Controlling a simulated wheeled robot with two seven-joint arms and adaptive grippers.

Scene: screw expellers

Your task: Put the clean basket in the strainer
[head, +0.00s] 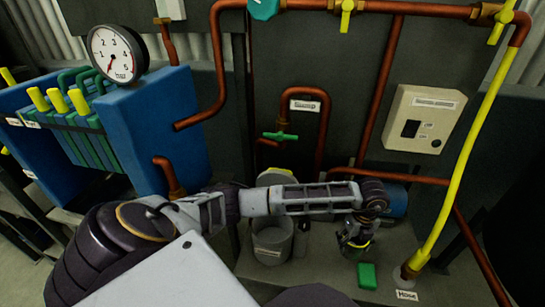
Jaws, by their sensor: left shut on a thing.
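My left arm comes in from the lower left and reaches across to the right. My left gripper (356,236) points down near the floor ledge, right of a grey bucket. It is shut on a small dark thing with a yellow band (359,245), seemingly the basket, mostly hidden by the fingers. I cannot tell whether that thing touches the ledge. I cannot tell which part is the strainer. My right gripper is not in view.
The grey labelled bucket (272,240) stands left of the gripper. A green block (367,275) lies just in front of it. A blue cylinder (397,201) is behind. A yellow hose (462,150) and copper pipes (382,85) run at the right. A blue unit (160,130) stands left.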

